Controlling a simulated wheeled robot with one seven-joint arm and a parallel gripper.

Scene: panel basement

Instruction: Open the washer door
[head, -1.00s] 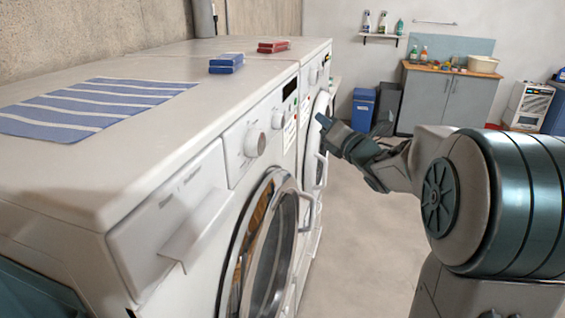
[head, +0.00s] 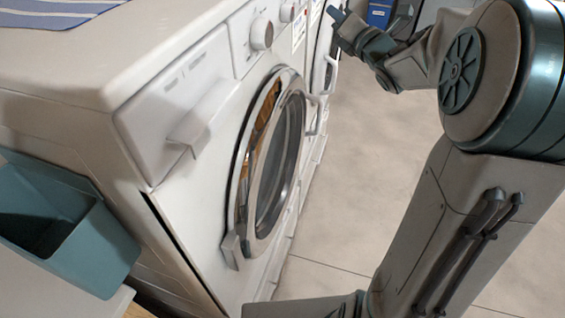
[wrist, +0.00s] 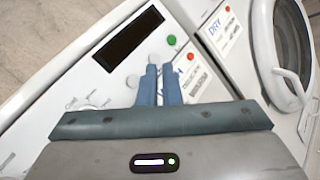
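The near white machine is the washer (head: 205,110); its label in the wrist view (wrist: 191,75) is partly hidden by my fingers. Its round glass door (head: 270,165) looks closed, with a curved white handle (head: 312,115) on its right edge. The second machine, labelled DRY in the wrist view (wrist: 222,30), stands right beside it, with its own door handle (wrist: 290,88). My gripper (head: 337,14) is beyond and above the washer handle, near the machines' fronts. In the wrist view, its blue fingers (wrist: 160,72) are close together, empty, over the control panel.
A teal bin (head: 60,225) stands at the lower left, beside the washer. The washer's knob (head: 262,36) and drawer (head: 180,105) are above its door. The floor (head: 335,210) in front of the machines is clear between them and my arm. A blue box (head: 380,12) stands farther back.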

